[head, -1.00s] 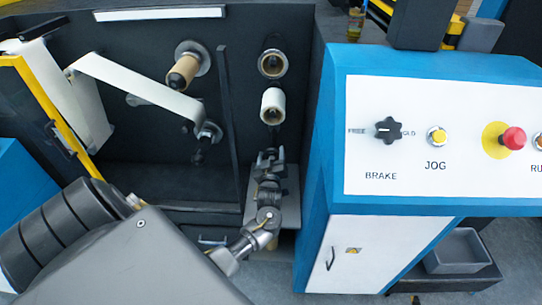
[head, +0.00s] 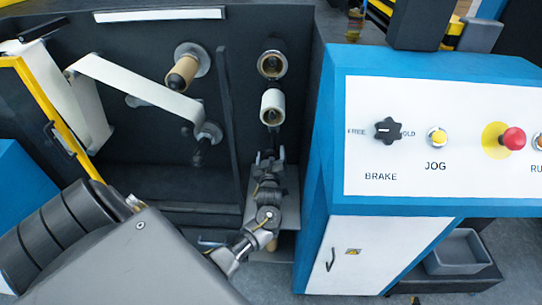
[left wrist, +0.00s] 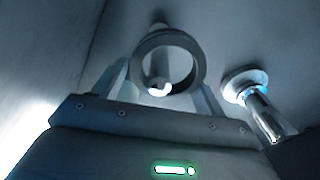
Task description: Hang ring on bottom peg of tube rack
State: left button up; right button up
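A grey ring (left wrist: 168,60) is held between the two fingers of my left gripper (left wrist: 165,90) in the left wrist view. A metal peg (left wrist: 160,78) shows through the ring's opening; I cannot tell whether its tip is inside the ring. In the head view my left gripper (head: 269,158) is just below the white roll (head: 272,107) on the tube rack, close to the dark panel. The ring and bottom peg are not clear there. A tube core (head: 271,64) sits on the peg above the white roll. My right gripper is not in view.
Another chrome peg (left wrist: 262,105) stands to the right in the left wrist view. A dark upright bar (head: 228,125) is left of the rack, and the blue control cabinet (head: 313,190) is close on the right. A brown core (head: 182,73) is at upper left.

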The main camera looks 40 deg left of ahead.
pick_arm(q)
jog(key=o, duration=0.3)
jog(key=shift+o, duration=0.2)
jog(key=b+v, duration=0.1)
jog(key=v, duration=0.9)
jog(key=shift+s+d, duration=0.25)
jog(key=shift+s, duration=0.1)
jog(key=shift+f, duration=0.15)
